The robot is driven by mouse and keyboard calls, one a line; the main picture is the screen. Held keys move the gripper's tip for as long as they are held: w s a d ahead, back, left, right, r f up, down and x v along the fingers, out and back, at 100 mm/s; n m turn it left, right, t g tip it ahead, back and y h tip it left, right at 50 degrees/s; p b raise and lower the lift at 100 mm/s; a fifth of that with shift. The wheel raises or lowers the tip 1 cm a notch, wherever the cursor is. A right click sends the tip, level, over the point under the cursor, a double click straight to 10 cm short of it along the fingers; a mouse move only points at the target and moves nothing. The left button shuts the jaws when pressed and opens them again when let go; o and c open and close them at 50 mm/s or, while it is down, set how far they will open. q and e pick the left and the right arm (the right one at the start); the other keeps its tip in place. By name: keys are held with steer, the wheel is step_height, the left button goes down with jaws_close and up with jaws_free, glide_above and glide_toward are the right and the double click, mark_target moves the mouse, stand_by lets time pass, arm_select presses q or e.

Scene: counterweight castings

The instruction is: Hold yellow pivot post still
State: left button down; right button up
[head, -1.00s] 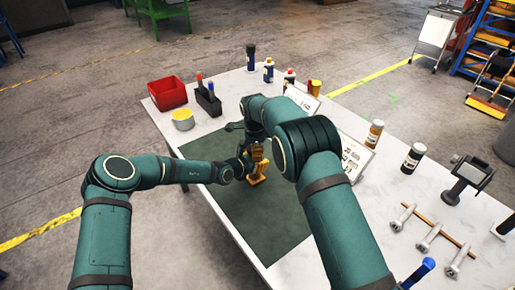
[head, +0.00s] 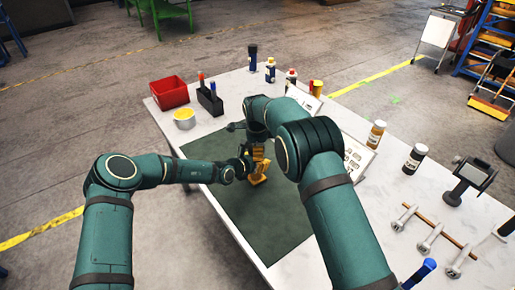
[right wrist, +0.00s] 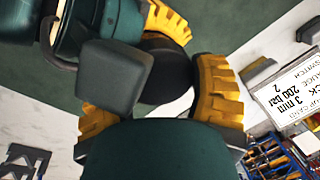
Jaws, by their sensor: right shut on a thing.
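The yellow pivot post (head: 258,179) stands on the dark green mat (head: 285,232) in the head view, partly hidden by my grippers and right arm. My right gripper (head: 257,150) is at its upper part, shut on it. My left gripper (head: 243,165) is close against the left side of the post. Its fingers are too small and dark to tell whether they are open or shut.
A red bin (head: 170,93), a yellow-topped tin (head: 184,118) and a black holder (head: 210,99) stand at the back left. The front of the mat is clear.

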arm_select(q)
steer(key=shift+s+d+r, duration=0.15)
steer(key=shift+d+r, duration=0.1)
steer(key=shift+d, duration=0.25)
arm_select(e)
steer(key=shift+s+d+f, duration=0.1)
steer(key=shift+d+f, duration=0.25)
steer(key=shift+f, duration=0.4)
steer(key=o, duration=0.7)
arm_select(q)
steer(key=shift+r, duration=0.1)
arm_select(e)
steer(key=shift+d, duration=0.1)
arm_select(q)
steer(key=shift+a, duration=0.1)
arm_select(e)
steer(key=shift+s+r, duration=0.15)
steer(key=shift+r, duration=0.85)
steer(key=shift+s+r, duration=0.1)
steer(key=shift+r, duration=0.85)
arm_select(q)
steer(key=shift+a, duration=0.1)
arm_select(e)
steer(key=shift+a+r, duration=0.2)
steer(key=shift+r, duration=0.05)
arm_select(q)
steer(key=shift+a+f, duration=0.1)
steer(key=shift+f, duration=0.15)
arm_select(e)
steer(key=shift+a, duration=0.1)
